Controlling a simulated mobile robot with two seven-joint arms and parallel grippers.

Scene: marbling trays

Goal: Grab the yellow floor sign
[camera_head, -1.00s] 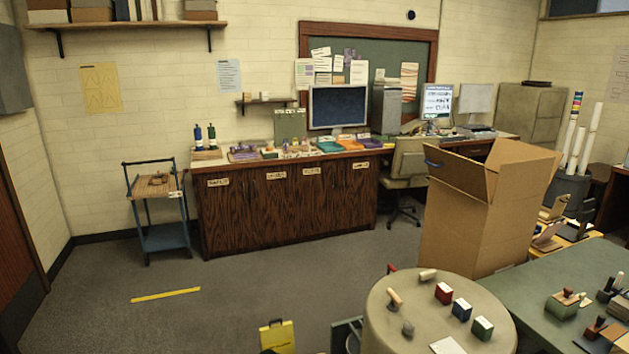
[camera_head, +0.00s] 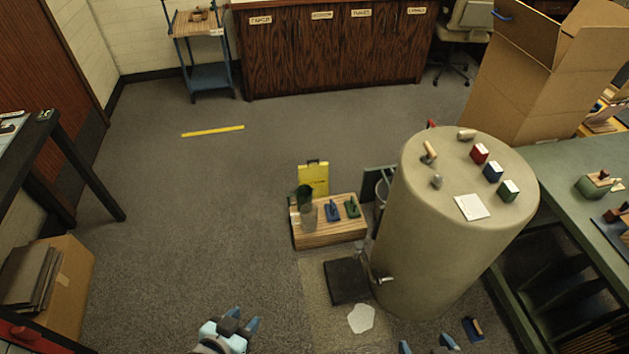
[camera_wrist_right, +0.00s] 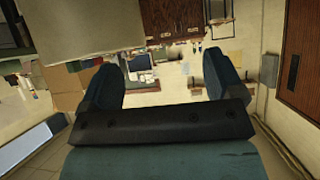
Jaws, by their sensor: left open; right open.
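The yellow floor sign (camera_head: 314,178) stands upright on the floor near the middle of the head view, with a dark handle at its top. A low wooden crate in front hides its lower part. My left gripper (camera_head: 243,324) is at the bottom of the head view, open and empty, well short of the sign. My right gripper (camera_head: 430,345) shows only its fingertips at the bottom edge, right of the left one. In the right wrist view the right gripper's fingers (camera_wrist_right: 160,80) are apart with nothing between them.
The wooden crate (camera_head: 330,236) holds several small items. A large round drum-like table (camera_head: 430,240) stands right of the sign, with a dark board (camera_head: 347,281) on the floor beside it. A yellow floor strip (camera_head: 212,131) lies farther back. Floor left of the sign is clear.

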